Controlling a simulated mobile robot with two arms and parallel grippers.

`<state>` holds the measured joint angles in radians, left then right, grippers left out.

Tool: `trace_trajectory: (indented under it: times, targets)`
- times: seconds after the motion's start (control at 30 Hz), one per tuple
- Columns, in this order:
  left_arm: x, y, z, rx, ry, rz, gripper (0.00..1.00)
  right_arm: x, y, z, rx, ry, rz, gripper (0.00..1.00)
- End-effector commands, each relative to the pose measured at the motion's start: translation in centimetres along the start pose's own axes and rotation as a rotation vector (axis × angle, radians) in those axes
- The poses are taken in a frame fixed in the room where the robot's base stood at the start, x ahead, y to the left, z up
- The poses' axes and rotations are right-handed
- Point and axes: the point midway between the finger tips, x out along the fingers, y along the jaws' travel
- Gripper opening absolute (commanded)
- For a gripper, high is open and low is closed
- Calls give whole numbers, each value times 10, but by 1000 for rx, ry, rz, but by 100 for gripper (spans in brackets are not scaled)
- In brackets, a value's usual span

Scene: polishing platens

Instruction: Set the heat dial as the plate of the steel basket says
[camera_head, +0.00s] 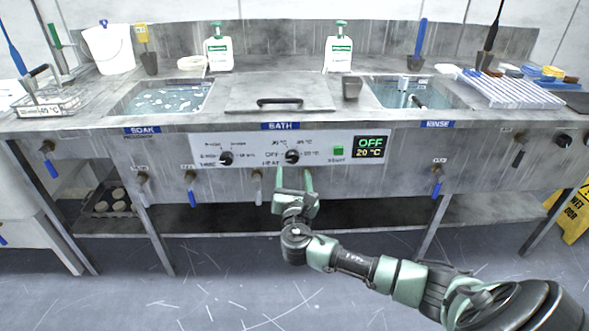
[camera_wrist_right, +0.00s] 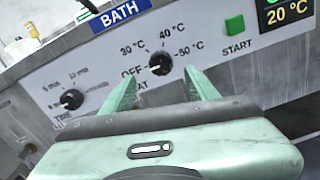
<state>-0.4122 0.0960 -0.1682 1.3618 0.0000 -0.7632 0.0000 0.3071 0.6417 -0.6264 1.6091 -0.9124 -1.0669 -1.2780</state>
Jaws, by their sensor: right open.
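The heat dial (camera_head: 292,157) is a black knob on the white panel under the BATH label, with OFF, 30 °C, 40 °C and 50 °C around it. It also shows in the right wrist view (camera_wrist_right: 160,63); its pointer is too small to read surely. The steel basket (camera_head: 50,92) stands at the far left of the counter, and its plate (camera_head: 40,111) appears to read 40 °C. My right gripper (camera_head: 293,175) is open and empty, its fingers just below and either side of the dial (camera_wrist_right: 163,82). My left gripper is out of view.
The time dial (camera_head: 226,158) sits left of the heat dial. The green START button (camera_head: 338,151) and the display (camera_head: 371,147), reading OFF and 20 °C, sit to the right. Valve handles (camera_head: 191,190) hang below the panel. A lid (camera_head: 278,92) covers the bath.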

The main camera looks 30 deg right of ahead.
Motion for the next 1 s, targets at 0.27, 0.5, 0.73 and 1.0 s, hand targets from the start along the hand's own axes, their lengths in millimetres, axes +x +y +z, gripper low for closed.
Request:
trace_trajectory:
  times: [0.27, 0.5, 0.73, 1.0]
  targets:
    - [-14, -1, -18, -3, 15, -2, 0, 41, 0, 0, -1, -2, -2, 59]
    - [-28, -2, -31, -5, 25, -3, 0, 70, 0, 0, 2, 1, -1, 59]
    - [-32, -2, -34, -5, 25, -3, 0, 75, 0, -1, 2, 3, -1, 59]
    - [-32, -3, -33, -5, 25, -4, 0, 75, 0, 0, 2, 3, -1, 17]
